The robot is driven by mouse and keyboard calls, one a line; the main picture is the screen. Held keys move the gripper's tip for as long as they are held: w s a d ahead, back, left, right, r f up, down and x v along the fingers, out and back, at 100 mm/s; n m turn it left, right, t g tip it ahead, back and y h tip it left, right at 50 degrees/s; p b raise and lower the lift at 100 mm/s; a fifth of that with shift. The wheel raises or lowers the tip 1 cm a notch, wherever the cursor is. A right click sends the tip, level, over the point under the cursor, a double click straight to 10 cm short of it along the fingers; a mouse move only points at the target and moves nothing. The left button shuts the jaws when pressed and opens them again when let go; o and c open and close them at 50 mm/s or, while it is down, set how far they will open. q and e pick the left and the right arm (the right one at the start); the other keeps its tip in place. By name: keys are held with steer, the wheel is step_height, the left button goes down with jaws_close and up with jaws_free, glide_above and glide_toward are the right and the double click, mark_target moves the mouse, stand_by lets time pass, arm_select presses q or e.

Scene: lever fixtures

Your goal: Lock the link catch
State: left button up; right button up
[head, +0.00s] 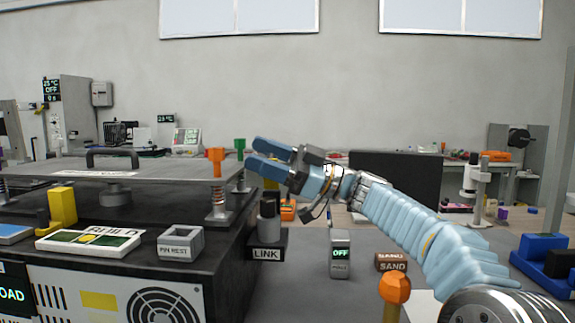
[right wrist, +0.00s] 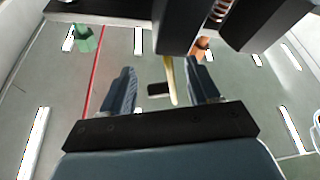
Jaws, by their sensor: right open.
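The black link fixture (head: 267,240), labelled LINK, stands at the right side of the dark machine in the head view. A small yellow piece (head: 271,184) shows at its top, just below my right gripper. My right gripper (head: 256,153) is open, with blue fingers pointing left above the fixture. In the right wrist view, my right gripper (right wrist: 160,78) is open, with a thin yellow lever (right wrist: 171,82) showing between its fingers. I cannot tell whether the fingers touch it. The catch's exact position is partly hidden by the gripper. My left gripper is not in view.
A grey plate (head: 130,172) with orange post (head: 217,165) and green post (head: 239,148) lies left of the gripper. A PIN REST block (head: 181,244), an OFF display (head: 340,254) and an orange knob (head: 395,288) stand nearby. Dark blocks (right wrist: 180,25) crowd the wrist view's top.

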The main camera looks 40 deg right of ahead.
steer(key=b+v, duration=0.1)
steer(key=v, duration=1.2)
steer(key=shift+b, duration=0.35)
steer(key=shift+c, duration=0.4)
